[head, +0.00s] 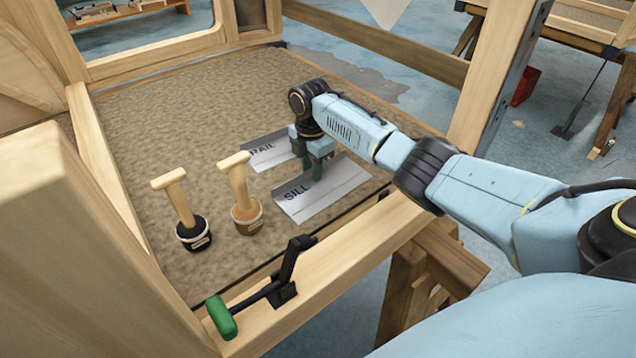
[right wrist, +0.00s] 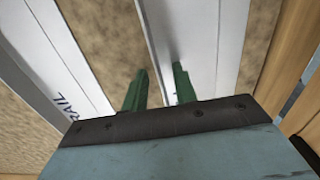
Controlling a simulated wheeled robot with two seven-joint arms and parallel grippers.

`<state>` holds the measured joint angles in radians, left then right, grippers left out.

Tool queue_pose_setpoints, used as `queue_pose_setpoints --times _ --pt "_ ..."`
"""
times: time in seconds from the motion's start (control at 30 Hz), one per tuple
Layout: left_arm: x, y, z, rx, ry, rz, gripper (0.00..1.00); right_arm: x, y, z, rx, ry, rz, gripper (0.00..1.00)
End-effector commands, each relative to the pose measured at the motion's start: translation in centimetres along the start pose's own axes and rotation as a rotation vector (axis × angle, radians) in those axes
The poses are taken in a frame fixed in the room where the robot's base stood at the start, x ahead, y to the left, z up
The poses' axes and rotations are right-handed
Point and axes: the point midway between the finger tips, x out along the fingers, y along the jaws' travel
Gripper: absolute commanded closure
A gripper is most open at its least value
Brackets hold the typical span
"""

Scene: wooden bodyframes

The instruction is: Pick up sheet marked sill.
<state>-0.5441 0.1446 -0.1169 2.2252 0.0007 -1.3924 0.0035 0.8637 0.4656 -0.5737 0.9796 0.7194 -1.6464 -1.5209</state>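The sheet marked SILL (head: 330,196) is a grey metal sheet lying on the speckled brown panel, with its lettering toward the left. My right gripper (head: 312,172) points down at its far edge. In the right wrist view, the green fingers (right wrist: 160,70) are apart. A pale folded edge of the SILL sheet (right wrist: 208,40) runs between them, and the right finger is over the sheet. I cannot tell whether the fingers touch it. The sheet marked RAIL (head: 268,153) lies just behind, partly hidden by my gripper; it also shows in the wrist view (right wrist: 45,50). My left gripper is out of view.
A green-handled clamp (head: 262,295) sits on the near wooden rail (head: 345,262). A wooden post (head: 500,75) rises behind my right arm.

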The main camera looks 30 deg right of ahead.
Motion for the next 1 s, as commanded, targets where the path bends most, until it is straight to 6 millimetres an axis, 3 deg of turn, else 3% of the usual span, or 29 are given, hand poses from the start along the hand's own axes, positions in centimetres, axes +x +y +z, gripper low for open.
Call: queue_pose_setpoints --times 0.2,0.43,1.0 --pt "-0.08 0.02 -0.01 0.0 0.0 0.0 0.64 0.0 0.01 -0.02 0.0 0.0 0.0 0.72" --pt "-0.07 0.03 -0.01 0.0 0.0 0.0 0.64 -0.01 0.01 -0.02 0.0 0.0 0.0 1.0" --pt "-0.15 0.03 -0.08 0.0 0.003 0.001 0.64 -0.52 0.06 0.01 0.0 0.0 0.002 1.0"
